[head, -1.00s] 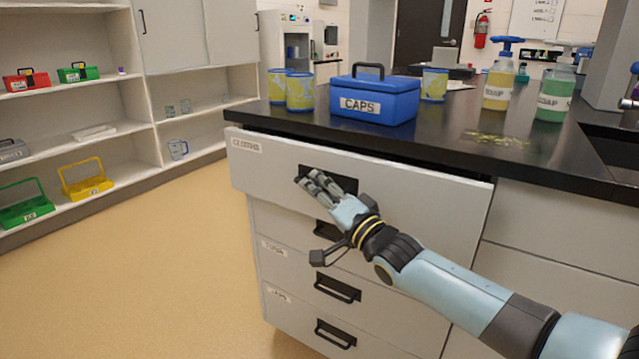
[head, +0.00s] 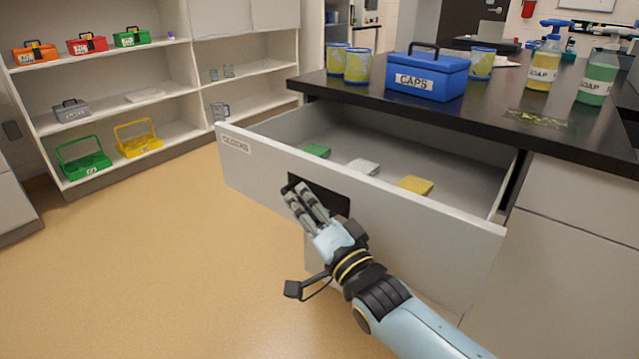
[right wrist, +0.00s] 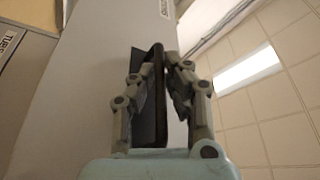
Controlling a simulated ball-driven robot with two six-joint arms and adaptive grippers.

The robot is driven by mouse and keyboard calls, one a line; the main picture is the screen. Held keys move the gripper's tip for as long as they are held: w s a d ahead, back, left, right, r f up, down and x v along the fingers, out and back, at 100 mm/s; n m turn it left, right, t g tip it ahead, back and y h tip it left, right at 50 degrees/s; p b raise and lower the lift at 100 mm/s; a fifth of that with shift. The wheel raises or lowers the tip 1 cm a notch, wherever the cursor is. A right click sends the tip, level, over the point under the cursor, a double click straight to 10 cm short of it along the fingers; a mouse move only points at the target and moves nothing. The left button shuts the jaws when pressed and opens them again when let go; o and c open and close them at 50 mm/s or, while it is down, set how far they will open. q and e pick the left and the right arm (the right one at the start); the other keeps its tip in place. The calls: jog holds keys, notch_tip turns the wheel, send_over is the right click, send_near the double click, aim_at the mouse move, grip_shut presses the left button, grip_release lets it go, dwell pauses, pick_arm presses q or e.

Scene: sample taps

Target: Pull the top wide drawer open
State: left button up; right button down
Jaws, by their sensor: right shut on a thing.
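The top wide drawer (head: 420,225) stands well open in the head view, with its inside showing. A green cloth (head: 316,150), a white cloth (head: 362,167) and a yellow cloth (head: 415,185) lie in it. My right gripper (head: 300,192) is at the black handle (head: 332,199) on the drawer front, its fingers shut on it. In the right wrist view the fingers (right wrist: 160,75) sit on both sides of the dark handle (right wrist: 153,100). My left gripper is not in view.
The black countertop (head: 460,118) above the drawer holds a blue CAPS box (head: 428,78), several yellow-and-blue cups (head: 357,66) and soap bottles (head: 543,65). Shelves (head: 110,90) with small boxes stand at the left. The tan floor between is clear.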

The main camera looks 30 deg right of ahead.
jog(key=shift+s+a+f, duration=0.1)
jog(key=shift+s+a, duration=0.25)
jog(key=shift+a, duration=0.4)
jog(key=c, duration=1.4)
grip_release()
jog(key=v, duration=1.2)
